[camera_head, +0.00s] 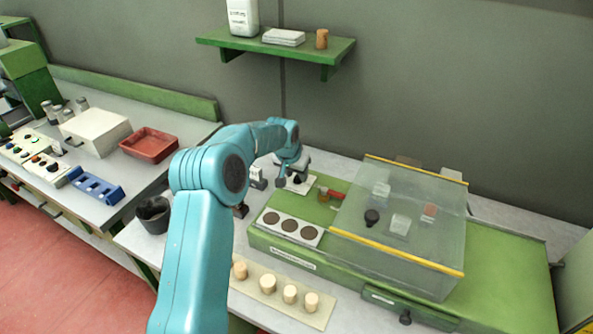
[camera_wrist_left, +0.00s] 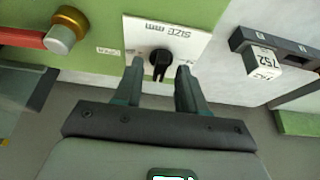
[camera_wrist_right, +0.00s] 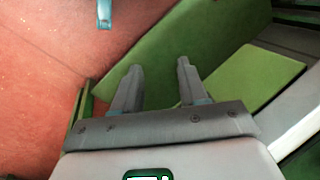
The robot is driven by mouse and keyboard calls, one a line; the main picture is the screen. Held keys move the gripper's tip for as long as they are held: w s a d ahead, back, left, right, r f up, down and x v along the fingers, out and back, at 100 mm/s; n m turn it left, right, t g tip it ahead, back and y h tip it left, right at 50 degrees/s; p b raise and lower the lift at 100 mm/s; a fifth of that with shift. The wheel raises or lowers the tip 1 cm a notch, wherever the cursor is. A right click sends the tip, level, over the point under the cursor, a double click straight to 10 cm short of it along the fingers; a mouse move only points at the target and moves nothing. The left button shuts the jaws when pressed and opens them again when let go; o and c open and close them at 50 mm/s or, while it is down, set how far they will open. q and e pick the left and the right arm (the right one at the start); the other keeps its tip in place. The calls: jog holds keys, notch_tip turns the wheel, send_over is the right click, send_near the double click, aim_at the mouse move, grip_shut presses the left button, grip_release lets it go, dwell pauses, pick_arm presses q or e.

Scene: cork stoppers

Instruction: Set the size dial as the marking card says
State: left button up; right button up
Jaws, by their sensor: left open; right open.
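The size dial (camera_wrist_left: 160,66) is a black knob on a white plate (camera_wrist_left: 190,45) marked "SIZE mm". In the left wrist view its pointer end lies between my open left fingertips (camera_wrist_left: 158,68); I cannot tell whether they touch it. In the head view my left gripper (camera_head: 291,180) is low over that plate (camera_head: 304,184) and hides most of the dial. A white block (camera_wrist_left: 264,62) printed "752" sits in a dark holder; I cannot tell whether it is the marking card. My right gripper (camera_wrist_right: 158,74) is open and empty, away from the bench machine.
A red handle with a brass end (camera_wrist_left: 68,28) lies beside the plate. A clear cover with yellow edges (camera_head: 400,215) stands right of the dial. A panel with dark discs (camera_head: 290,226) and several corks on a strip (camera_head: 318,320) are in front. A dark cup (camera_head: 153,214) stands left.

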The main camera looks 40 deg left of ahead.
pick_arm(q)
jog(key=shift+w+a+f, duration=0.1)
jog(key=shift+w+f, duration=0.1)
jog(key=shift+f, duration=0.1)
jog(key=shift+s, duration=0.1)
grip_shut()
